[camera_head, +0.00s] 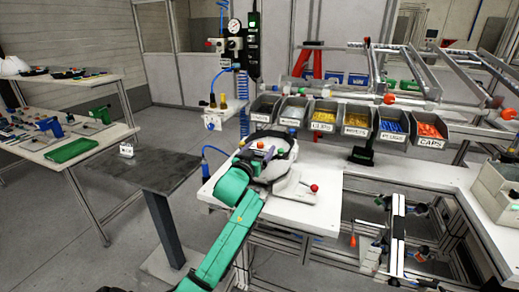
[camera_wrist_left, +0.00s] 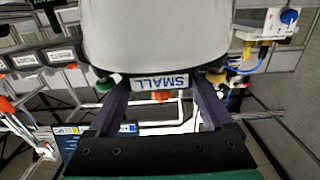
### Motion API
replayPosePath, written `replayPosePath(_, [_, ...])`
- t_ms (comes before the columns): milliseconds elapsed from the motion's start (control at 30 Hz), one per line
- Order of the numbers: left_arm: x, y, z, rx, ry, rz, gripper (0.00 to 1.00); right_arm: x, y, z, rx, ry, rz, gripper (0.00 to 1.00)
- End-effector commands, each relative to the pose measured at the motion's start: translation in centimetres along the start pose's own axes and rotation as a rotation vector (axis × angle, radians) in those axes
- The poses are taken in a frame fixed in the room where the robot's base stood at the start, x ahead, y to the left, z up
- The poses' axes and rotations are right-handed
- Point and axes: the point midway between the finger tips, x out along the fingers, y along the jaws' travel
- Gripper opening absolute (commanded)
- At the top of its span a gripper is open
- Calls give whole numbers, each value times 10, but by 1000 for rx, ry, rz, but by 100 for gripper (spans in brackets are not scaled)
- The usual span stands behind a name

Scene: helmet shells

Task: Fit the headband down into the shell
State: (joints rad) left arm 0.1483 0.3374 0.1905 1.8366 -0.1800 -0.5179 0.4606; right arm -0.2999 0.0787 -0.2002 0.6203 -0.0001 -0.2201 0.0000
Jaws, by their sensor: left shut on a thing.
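My left gripper (camera_head: 268,154) reaches over the white work table from the front, its purple fingers at a pale, rounded helmet piece (camera_head: 284,149). In the left wrist view, the two fingers (camera_wrist_left: 161,88) close in on a part with a "SMALL" label (camera_wrist_left: 160,81) and an orange piece below it. I take this part as the headband. A large smooth pale grey surface (camera_wrist_left: 155,35), apparently the shell, fills the top of that view just beyond the label. The headband is mostly hidden, so its seating in the shell cannot be told. My right gripper is not in view.
A white fixture with a red knob (camera_head: 314,188) stands right of the helmet piece. Several labelled bins (camera_head: 322,116) line the table's back. A dark side table (camera_head: 150,172) stands left. The table's front right (camera_head: 318,215) is clear.

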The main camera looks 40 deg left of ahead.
Motion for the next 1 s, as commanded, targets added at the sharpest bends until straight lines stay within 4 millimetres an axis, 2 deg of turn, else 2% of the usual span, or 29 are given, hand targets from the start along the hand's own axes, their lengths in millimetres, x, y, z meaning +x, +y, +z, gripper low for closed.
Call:
replayPosePath(67, [0,0,3,0,1,0,26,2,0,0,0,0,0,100])
replayPosePath(100, [0,0,2,0,1,0,92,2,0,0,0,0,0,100])
replayPosePath(133, [0,0,2,0,1,0,100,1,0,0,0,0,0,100])
replayPosePath(400, [-1,0,2,0,0,0,100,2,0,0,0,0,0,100])
replayPosePath(567, [-15,0,5,0,-1,1,100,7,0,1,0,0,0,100])
replayPosePath(767, [-54,0,6,0,-1,1,100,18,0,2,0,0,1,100])
replayPosePath(1000, [-118,0,7,1,-2,0,100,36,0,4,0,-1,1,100])
